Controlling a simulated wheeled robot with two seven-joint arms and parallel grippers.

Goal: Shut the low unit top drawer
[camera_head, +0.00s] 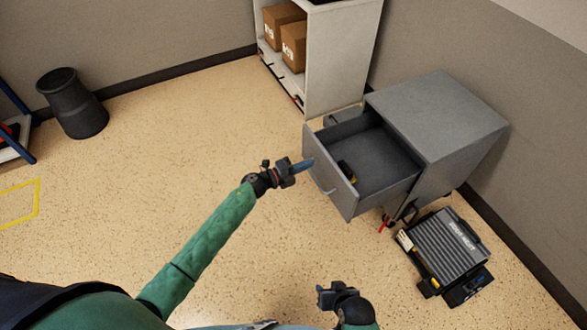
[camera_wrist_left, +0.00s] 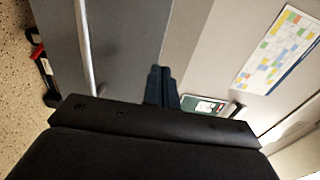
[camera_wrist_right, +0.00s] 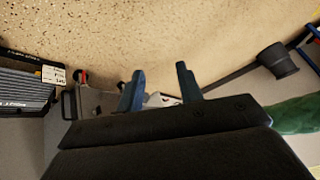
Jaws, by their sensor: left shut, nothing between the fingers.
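The low unit (camera_head: 455,120) is a grey metal cabinet at the right. Its top drawer (camera_head: 338,190) is pulled out toward the left, with a bar handle (camera_head: 322,184) on its front. In the left wrist view the shut fingers (camera_wrist_left: 160,85) overlap a grey panel beside a long bar. My right gripper (camera_head: 320,296) is open and empty, low over the floor, away from the drawer.
A dark bin (camera_head: 72,105) is at the far left. The floor left of the drawer is clear.

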